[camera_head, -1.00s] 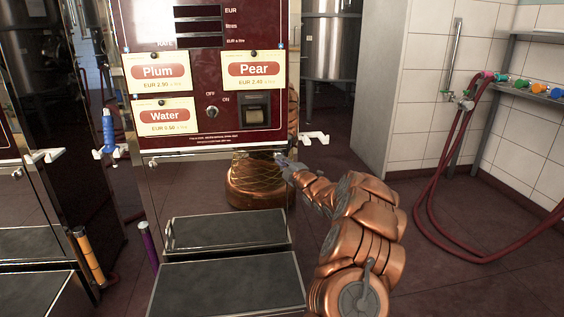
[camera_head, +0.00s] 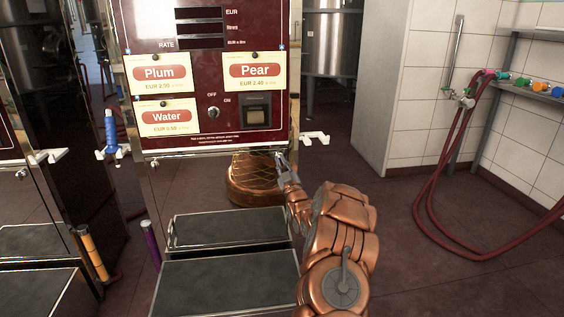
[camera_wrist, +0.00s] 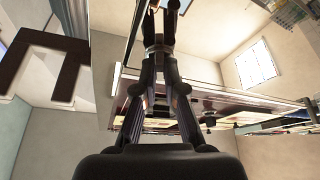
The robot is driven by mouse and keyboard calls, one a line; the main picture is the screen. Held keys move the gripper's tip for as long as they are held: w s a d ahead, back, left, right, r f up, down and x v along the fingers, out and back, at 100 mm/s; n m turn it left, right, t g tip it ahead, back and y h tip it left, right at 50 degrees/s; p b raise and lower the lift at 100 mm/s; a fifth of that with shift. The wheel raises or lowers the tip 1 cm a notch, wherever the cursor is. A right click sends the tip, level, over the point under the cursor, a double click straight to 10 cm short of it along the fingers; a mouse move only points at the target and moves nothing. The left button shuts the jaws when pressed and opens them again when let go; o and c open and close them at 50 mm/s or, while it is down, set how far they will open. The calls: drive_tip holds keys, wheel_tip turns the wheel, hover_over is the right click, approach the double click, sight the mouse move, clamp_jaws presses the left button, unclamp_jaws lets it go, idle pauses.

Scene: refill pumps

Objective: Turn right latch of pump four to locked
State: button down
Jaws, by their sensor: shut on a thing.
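A pump with a dark red front panel (camera_head: 190,103) stands ahead, with cards reading Plum, Pear and Water. No pump number can be read. My gripper (camera_head: 279,158) is at the lower right corner of the panel, just under its bottom edge. In the wrist view its fingers (camera_wrist: 158,45) come together on a small thing at the tips. By its place this is the right latch, but the fingers mostly hide it, so I cannot tell its angle. The left latch (camera_head: 153,161) shows small under the panel's lower left corner.
A white hook (camera_head: 314,138) sticks out right of the panel, close to my gripper. Black-topped steps (camera_head: 228,229) stand in front of the pump. A red hose (camera_head: 430,200) hangs at right; floor between is clear.

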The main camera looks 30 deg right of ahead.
drive_tip(key=shift+a+f+m+g+h, duration=0.1)
drive_tip(key=shift+m+g+h, duration=0.1)
drive_tip(key=shift+m+h, duration=1.15)
drive_tip(key=shift+a+m+g+h, duration=0.15)
drive_tip(key=shift+m+h, duration=0.4)
drive_tip(key=shift+m, duration=1.5)
drive_tip(key=shift+d+m, duration=0.15)
drive_tip(key=shift+m, duration=0.15)
drive_tip(key=c, duration=1.3)
unclamp_jaws()
drive_tip(key=shift+o, duration=0.2)
drive_tip(key=v, duration=1.2)
